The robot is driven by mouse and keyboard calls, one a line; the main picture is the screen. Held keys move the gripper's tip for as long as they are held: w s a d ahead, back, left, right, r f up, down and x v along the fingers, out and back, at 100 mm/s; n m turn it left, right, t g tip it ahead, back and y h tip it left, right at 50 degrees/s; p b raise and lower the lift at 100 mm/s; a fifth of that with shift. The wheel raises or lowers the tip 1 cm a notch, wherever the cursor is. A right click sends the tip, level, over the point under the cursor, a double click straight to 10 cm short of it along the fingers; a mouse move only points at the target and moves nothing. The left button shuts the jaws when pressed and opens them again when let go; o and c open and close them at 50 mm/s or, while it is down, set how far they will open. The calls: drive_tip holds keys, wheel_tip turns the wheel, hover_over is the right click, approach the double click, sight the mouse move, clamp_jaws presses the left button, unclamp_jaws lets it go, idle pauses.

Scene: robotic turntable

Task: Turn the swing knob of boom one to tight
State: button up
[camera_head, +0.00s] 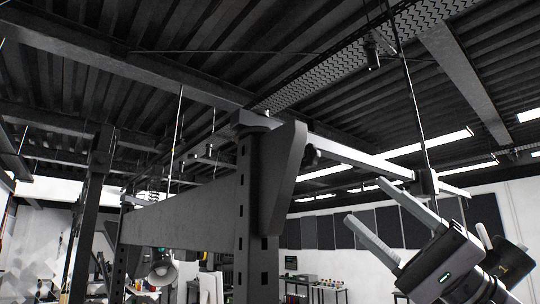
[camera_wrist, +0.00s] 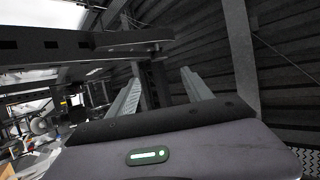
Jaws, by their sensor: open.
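A boom's light horizontal bar (camera_head: 360,157) reaches right from the top of a dark upright post (camera_head: 242,215) in the head view. A small dark round part (camera_head: 312,156), which may be a knob, sits by the bar's left end, beside a slanted dark bracket (camera_head: 287,180). I cannot tell which boom is boom one or read any tight mark. My gripper (camera_head: 364,200) is open and empty at lower right, below the bar, its fingers pointing up and left. In the wrist view my gripper (camera_wrist: 161,75) shows two spread grey fingers with nothing held between them.
A block (camera_head: 426,183) sits on the bar right of my fingers, with a thin rod rising above it. Thin rods hang from the ceiling beams. Shelves and benches stand far behind.

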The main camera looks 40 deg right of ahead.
sight(316, 161)
drive_tip(key=p+x, duration=0.1)
drive_tip(key=x, duration=0.3)
drive_tip(key=p+x, duration=0.2)
drive_tip(key=x, duration=0.2)
drive_tip(key=p+x, duration=0.2)
drive_tip(key=x, duration=0.2)
drive_tip(key=shift+a+r, duration=0.15)
drive_tip(key=shift+a, duration=0.2)
drive_tip(key=shift+w+a+r, duration=0.15)
drive_tip(key=shift+w+a, duration=0.05)
drive_tip(key=shift+a, duration=0.2)
drive_tip(key=shift+d, duration=0.15)
drive_tip(key=shift+c, duration=1.1)
clamp_jaws()
